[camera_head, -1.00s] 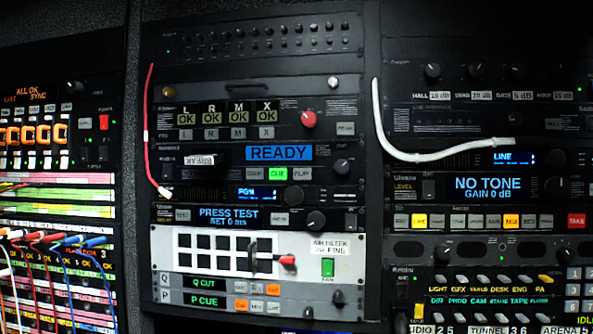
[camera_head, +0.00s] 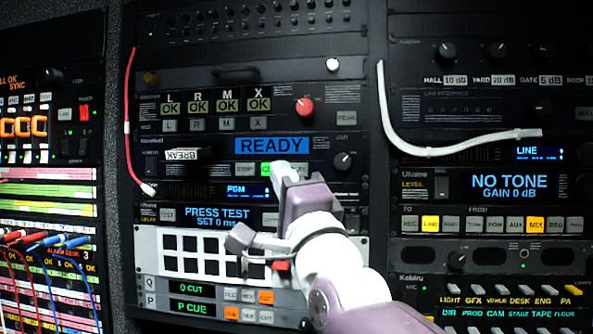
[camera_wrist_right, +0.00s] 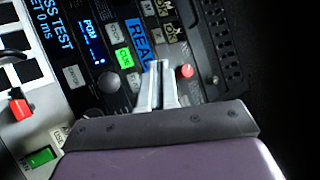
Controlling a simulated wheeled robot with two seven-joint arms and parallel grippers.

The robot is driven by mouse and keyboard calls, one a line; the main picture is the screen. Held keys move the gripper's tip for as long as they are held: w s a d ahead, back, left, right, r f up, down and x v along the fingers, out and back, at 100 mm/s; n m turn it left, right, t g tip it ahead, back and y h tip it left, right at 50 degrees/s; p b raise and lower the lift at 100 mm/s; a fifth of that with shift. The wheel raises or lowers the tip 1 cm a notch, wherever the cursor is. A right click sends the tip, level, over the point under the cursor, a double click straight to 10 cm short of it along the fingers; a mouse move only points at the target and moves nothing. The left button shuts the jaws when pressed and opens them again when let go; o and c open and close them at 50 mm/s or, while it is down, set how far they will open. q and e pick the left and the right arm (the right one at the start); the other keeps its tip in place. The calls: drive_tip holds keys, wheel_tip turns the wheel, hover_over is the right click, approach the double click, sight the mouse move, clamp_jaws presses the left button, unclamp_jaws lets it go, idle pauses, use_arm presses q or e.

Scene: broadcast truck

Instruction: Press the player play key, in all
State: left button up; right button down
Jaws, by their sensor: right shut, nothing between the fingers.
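The player is the rack unit with the blue READY display (camera_head: 271,145), which also shows in the right wrist view (camera_wrist_right: 139,38). Under it is a row of keys: STOP (camera_head: 243,173), a green-lit CUE key (camera_head: 266,169) and the play key (camera_head: 300,167). My right gripper (camera_head: 283,169) is shut and empty, its tips in front of the key row. It partly covers the CUE and play keys. In the right wrist view the shut fingers (camera_wrist_right: 158,66) reach over the player's face beside the green CUE key (camera_wrist_right: 125,57). I cannot tell whether they touch. My left gripper is out of view.
A black knob (camera_head: 342,160) sits right of the keys and a red knob (camera_head: 304,106) above. A red cable (camera_head: 127,127) hangs at left, a white cable (camera_head: 440,151) at right. Below are the PGM unit (camera_head: 237,190) and a white panel (camera_head: 147,247).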

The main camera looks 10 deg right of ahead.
sight(298, 169)
drive_tip(key=w+d+p, duration=0.3)
drive_tip(key=w+p, duration=0.2)
drive_tip(key=w, duration=0.3)
idle(0.4)
drive_tip(key=shift+w+d, duration=0.1)
drive_tip(key=shift+d, duration=0.05)
idle(1.9)
drive_tip(key=shift+w+d, duration=0.1)
drive_tip(key=shift+w, duration=0.15)
drive_tip(key=shift+w+d+p, duration=0.15)
drive_tip(key=shift+w+p, duration=0.15)
drive_tip(key=shift+p, duration=0.1)
idle(0.4)
idle(0.4)
drive_tip(key=shift+s+a+b, duration=0.3)
drive_tip(key=shift+s+b, duration=0.4)
